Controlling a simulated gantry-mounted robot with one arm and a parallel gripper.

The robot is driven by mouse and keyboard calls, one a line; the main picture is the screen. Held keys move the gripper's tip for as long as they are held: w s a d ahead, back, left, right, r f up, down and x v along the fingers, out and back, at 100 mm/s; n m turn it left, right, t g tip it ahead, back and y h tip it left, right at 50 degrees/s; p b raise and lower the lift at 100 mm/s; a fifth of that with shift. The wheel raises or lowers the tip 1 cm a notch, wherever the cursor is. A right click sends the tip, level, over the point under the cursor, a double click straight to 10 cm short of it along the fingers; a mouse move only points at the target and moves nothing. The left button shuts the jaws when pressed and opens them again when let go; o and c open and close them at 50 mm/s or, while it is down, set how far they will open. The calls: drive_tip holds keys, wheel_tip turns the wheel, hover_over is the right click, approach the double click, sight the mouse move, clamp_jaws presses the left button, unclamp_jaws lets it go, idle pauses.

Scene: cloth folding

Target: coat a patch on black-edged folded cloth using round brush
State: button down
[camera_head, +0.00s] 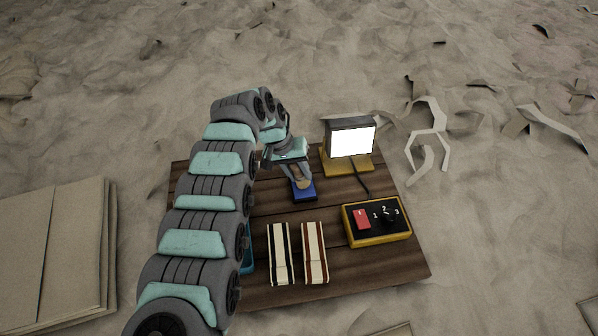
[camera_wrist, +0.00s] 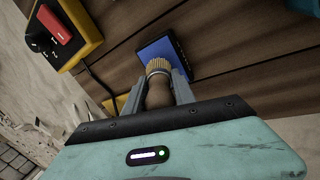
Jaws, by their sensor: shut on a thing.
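The black-edged folded cloth (camera_head: 280,254) lies on the wooden board, cream with dark stripes along its length. My gripper (camera_head: 297,177) is shut on the round brush, well behind the cloth. In the wrist view the brush (camera_wrist: 158,92) has a brown handle and pale bristles and sits between the two grey fingers. Its bristle end is at a blue pad (camera_head: 304,193), which also shows in the wrist view (camera_wrist: 156,50). I cannot tell whether the bristles touch the pad. The cloth is not seen in the wrist view.
A red-brown-edged folded cloth (camera_head: 315,253) lies just right of the black-edged one. A yellow control box (camera_head: 377,238) with a red switch and a knob stands at the right. A lit screen (camera_head: 350,141) stands behind. A blue object (camera_head: 248,258) is partly hidden by my arm.

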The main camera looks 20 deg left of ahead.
drive_tip(key=shift+f, duration=0.45)
idle(1.6)
drive_tip(key=shift+r+p, duration=3.15)
drive_tip(key=shift+r, duration=0.4)
